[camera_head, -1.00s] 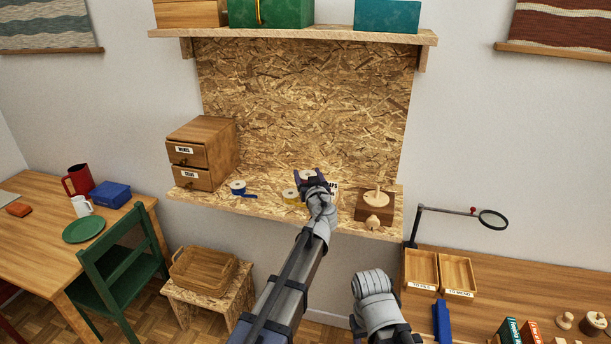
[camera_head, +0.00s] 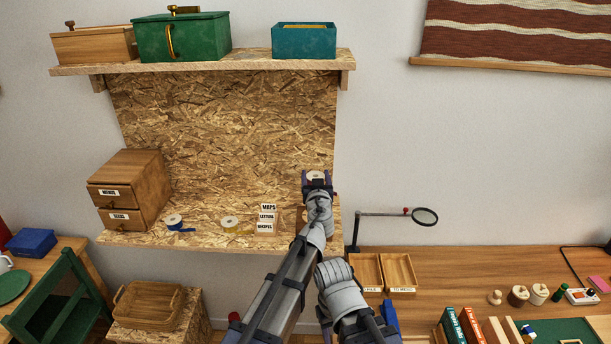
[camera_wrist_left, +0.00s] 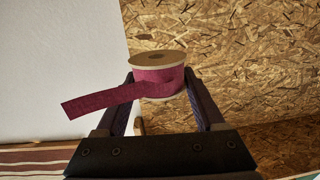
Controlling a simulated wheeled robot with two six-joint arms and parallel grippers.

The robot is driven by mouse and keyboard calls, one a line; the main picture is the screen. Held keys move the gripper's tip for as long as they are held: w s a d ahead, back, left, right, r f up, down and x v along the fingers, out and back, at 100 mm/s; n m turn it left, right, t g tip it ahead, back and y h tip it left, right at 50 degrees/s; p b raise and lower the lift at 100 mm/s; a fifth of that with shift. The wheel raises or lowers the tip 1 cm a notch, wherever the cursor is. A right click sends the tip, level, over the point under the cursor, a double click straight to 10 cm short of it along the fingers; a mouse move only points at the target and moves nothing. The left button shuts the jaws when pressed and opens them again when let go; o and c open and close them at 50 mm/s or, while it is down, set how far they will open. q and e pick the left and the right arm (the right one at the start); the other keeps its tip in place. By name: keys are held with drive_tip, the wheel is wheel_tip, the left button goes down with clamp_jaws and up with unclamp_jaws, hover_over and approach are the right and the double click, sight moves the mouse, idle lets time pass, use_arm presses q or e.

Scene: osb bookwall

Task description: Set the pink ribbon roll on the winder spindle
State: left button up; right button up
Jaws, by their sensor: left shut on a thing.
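The pink ribbon roll (camera_wrist_left: 172,84) is held between the fingers of my left gripper (camera_wrist_left: 160,92), with a loose ribbon tail hanging to the left in the left wrist view. In the head view, the roll's pale top (camera_head: 316,175) shows at the tip of my left gripper (camera_head: 316,183), above the right end of the OSB desk. The winder is mostly hidden behind my gripper and arm. A small pale wooden piece (camera_wrist_left: 139,126) shows below the roll in the wrist view; it may be part of the winder. My right gripper cannot be made out.
The desk (camera_head: 150,238) holds a blue ribbon roll (camera_head: 174,220), a yellow roll (camera_head: 230,223), a labelled card holder (camera_head: 266,221) and a drawer box (camera_head: 127,190). A shelf (camera_head: 205,67) hangs above. A magnifier (camera_head: 425,217) stands to the right.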

use_arm(q)
drive_tip(key=shift+f, duration=0.2)
wheel_tip(320, 180, down, 6)
drive_tip(key=b, duration=0.6)
drive_tip(key=shift+r, duration=0.25)
drive_tip(key=shift+f+b, duration=2.65)
drive_tip(key=shift+f, duration=0.05)
idle(2.0)
idle(0.4)
drive_tip(key=o, duration=1.4)
drive_tip(key=shift+c, duration=0.2)
drive_tip(key=shift+r, duration=0.15)
wheel_tip(320, 180, up, 9)
drive_tip(key=p, duration=0.9)
